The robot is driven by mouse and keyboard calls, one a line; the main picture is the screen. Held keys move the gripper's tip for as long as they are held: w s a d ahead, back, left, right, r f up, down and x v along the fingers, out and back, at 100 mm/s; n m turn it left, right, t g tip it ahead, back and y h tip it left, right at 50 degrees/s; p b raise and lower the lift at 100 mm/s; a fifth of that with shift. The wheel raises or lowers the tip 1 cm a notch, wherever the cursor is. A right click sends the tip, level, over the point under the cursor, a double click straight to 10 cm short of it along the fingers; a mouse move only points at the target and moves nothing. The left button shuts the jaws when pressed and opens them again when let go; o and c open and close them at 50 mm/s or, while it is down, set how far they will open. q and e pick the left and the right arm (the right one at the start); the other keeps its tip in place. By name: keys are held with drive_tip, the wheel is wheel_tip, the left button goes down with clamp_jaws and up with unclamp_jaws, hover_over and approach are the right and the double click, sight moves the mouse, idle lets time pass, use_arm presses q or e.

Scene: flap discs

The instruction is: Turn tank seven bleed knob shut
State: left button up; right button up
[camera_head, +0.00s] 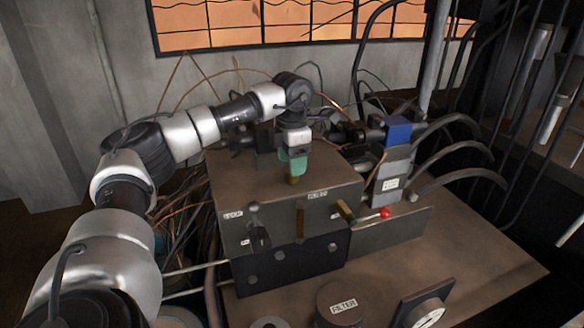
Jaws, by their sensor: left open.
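A grey metal box (255,185) stands in the middle of the head view, with small labels I cannot read clearly. My left gripper (293,172) points down over its top, fingers open. A small brass-coloured piece (293,180) shows just below the fingertips. The fingers hide its upper part, so I cannot tell whether they are around it or above it. It may be the bleed knob; no tank number is legible. On the box's front are a dark knob-like fitting (258,235) and an upright brass bar (300,223). My right gripper is not in view.
A lever with a red ball end (384,213) sticks out at the box's front right. A blue-topped valve block (397,131) with black hoses stands behind it. A cylinder labelled FILTER (343,306) and a gauge (430,318) are in front. The bench's right side (480,260) is clear.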

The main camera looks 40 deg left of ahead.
use_arm(q)
wheel_tip(320, 180, down, 3)
drive_tip(key=shift+d+f+p, duration=0.1)
drive_tip(key=shift+p, duration=0.2)
drive_tip(key=c, duration=0.9)
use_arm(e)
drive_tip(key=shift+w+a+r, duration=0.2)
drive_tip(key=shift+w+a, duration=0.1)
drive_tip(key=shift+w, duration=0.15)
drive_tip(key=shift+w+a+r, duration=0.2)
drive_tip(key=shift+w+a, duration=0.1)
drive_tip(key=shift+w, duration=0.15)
